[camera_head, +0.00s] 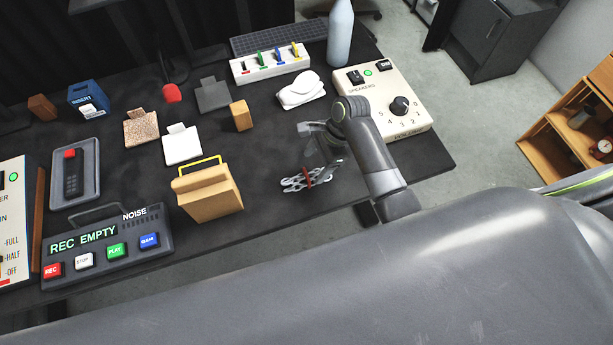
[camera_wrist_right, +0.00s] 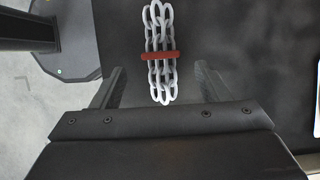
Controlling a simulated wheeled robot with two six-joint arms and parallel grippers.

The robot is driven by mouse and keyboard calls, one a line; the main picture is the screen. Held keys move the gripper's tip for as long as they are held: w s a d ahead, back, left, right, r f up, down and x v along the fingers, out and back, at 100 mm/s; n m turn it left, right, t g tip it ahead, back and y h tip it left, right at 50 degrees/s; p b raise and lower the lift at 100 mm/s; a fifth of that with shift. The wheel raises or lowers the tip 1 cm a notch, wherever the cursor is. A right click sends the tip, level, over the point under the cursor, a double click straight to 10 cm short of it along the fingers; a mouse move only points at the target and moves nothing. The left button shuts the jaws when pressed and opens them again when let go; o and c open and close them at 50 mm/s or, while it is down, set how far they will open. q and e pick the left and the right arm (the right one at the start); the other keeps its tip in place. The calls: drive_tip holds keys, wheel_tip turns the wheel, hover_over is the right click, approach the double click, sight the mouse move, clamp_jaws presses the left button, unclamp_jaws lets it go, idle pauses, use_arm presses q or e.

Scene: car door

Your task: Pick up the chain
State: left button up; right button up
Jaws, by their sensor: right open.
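The chain (camera_head: 297,182) is a small bundle of silvery links with a red band around its middle, lying on the dark table near its front edge. In the right wrist view the chain (camera_wrist_right: 161,78) lies lengthwise ahead of the gripper, between the lines of the two fingers. My right gripper (camera_head: 318,160) is open and just above and beside the chain; its fingers (camera_wrist_right: 160,85) stand apart on either side, with nothing held. Whether they touch the chain cannot be told. My left gripper is not in view.
A speaker box (camera_head: 385,100) with a knob stands right of my right arm. A tan box with a yellow handle (camera_head: 208,190) stands left of the chain. A recorder panel (camera_head: 105,245) is at the front left. A white mouse-like object (camera_head: 301,90) lies behind. Bare table surrounds the chain.

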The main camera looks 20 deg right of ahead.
sight(307, 174)
drive_tip(key=shift+x, duration=3.1)
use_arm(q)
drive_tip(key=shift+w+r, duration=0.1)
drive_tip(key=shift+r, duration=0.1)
use_arm(e)
drive_tip(key=shift+a, duration=0.1)
